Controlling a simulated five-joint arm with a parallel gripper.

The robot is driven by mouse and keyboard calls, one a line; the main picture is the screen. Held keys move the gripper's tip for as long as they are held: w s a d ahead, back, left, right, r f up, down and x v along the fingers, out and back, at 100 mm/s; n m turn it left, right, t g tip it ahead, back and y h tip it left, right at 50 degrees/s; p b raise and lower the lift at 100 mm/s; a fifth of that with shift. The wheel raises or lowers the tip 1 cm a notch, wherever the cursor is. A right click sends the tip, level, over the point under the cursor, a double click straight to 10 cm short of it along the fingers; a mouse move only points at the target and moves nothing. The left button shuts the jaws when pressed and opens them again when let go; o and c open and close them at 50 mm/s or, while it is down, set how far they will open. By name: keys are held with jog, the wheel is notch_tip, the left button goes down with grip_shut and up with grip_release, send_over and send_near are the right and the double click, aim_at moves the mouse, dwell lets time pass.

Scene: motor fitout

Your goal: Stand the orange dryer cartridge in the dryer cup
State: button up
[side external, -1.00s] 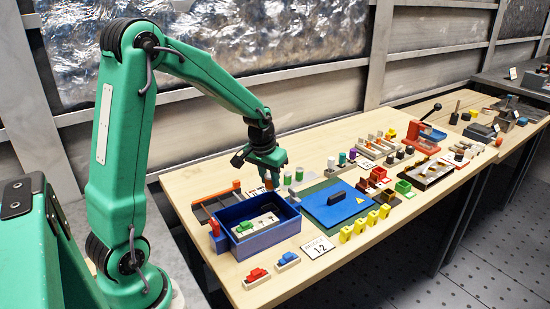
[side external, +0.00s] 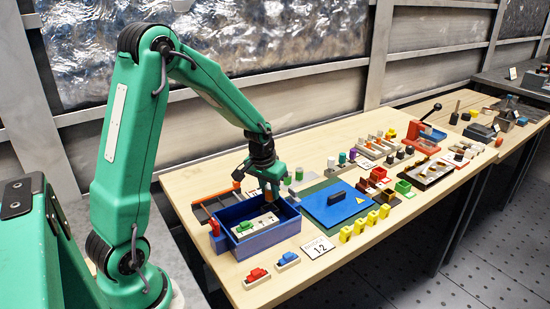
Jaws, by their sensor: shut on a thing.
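My gripper (side external: 268,188) points down at the back right corner of the blue bin. The cartridge's lower end is hidden by the bin's rim and the jaws. I cannot pick out the dryer cup for certain; the place just under my gripper is hidden behind the bin wall and the fingers.
The open blue bin (side external: 268,237) holds a pale block with green parts. Short green-and-white cylinders (side external: 299,173) stand right of my gripper. A blue plate (side external: 335,208) with a black handle lies to the right. Yellow pieces (side external: 359,225) line the front.

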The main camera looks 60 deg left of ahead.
aim_at(268, 189)
jog(key=shift+x, duration=0.9)
jog(key=shift+s+f, duration=0.25)
jog(key=shift+f, duration=0.85)
dwell(1.2)
jog(key=o, duration=1)
jog(key=shift+o, duration=0.2)
jog(key=shift+r, duration=0.1)
jog(key=v, duration=0.5)
jog(key=shift+w+r, duration=0.1)
jog(key=shift+r, duration=0.25)
jog(key=shift+v, duration=0.95)
jog(key=shift+d, duration=0.15)
